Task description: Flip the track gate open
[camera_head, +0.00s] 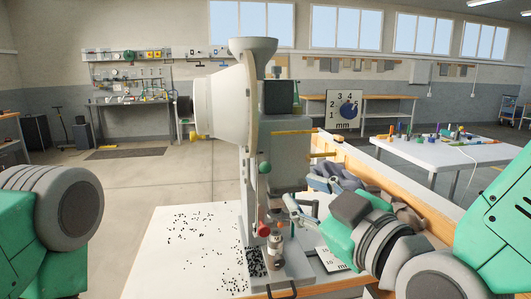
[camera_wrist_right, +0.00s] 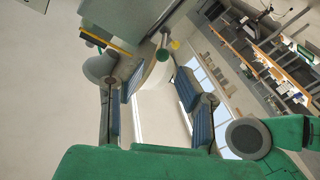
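The grey eyelet press (camera_head: 285,145) stands upright on the white table in the head view. A lever with a green knob (camera_head: 264,168) and a red knob (camera_head: 263,229) are on its front. I cannot tell which part is the track gate. My right gripper (camera_head: 300,194) is just right of the press's lower front, apart from both knobs. In the wrist view its blue-padded fingers (camera_wrist_right: 158,88) are spread, with nothing seen between them. A green knob (camera_wrist_right: 162,54) shows beyond them. My left gripper is out of view; only part of that arm shows.
Small black eyelets (camera_head: 190,226) lie scattered on the white tabletop (camera_head: 165,265) left of the press. A wooden-edged bench (camera_head: 405,190) runs behind my right gripper. A dial sign (camera_head: 345,109) and a white table with small coloured items (camera_head: 440,153) are farther back.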

